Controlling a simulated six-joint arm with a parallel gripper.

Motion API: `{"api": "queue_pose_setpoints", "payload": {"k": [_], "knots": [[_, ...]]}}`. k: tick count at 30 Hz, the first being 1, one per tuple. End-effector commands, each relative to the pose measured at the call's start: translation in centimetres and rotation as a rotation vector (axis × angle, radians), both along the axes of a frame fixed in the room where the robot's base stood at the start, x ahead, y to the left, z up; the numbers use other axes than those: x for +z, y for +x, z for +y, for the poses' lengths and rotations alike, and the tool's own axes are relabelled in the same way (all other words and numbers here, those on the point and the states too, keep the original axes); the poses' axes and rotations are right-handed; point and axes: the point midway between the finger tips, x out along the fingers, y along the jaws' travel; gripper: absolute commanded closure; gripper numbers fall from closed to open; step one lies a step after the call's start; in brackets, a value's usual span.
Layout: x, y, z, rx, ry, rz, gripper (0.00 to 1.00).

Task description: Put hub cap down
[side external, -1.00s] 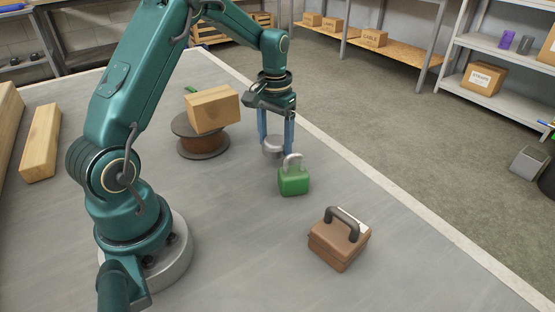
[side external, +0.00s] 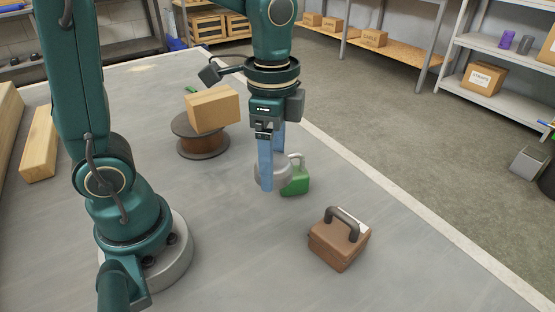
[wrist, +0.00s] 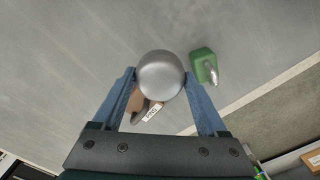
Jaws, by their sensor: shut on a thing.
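The hub cap (wrist: 160,76) is a silver-grey, rounded disc held between the two blue fingers of my gripper (wrist: 160,78) in the wrist view. In the side external view, my gripper (side external: 272,172) points down with the hub cap (side external: 258,178) between its fingers, partly hidden by the near finger. The hub cap is low over the grey surface; I cannot tell whether it touches. A green padlock-shaped object (side external: 296,182) stands just to the right of the gripper, and it also shows in the wrist view (wrist: 203,66).
A brown case with a dark handle (side external: 338,246) stands toward the front right. A wooden beam (side external: 39,145) lies at the far left. The front middle of the surface is clear.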

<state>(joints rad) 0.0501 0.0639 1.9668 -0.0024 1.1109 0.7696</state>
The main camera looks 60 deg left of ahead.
Motion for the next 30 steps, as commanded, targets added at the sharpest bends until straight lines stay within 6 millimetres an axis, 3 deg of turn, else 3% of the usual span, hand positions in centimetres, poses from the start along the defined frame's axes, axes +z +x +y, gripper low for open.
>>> {"api": "queue_pose_setpoints", "payload": {"k": [3, 9, 24, 30], "knots": [[-0.2, -2.2, -1.3, -0.168, 0.000, -0.002, 0.81], [-0.7, -3.9, -2.4, -0.284, 0.000, 0.001, 0.81], [-5.9, -7.1, -10.3, -0.292, 0.002, 0.006, 0.81], [-7.3, -7.8, -12.5, -0.284, 0.002, 0.002, 0.81]]}}
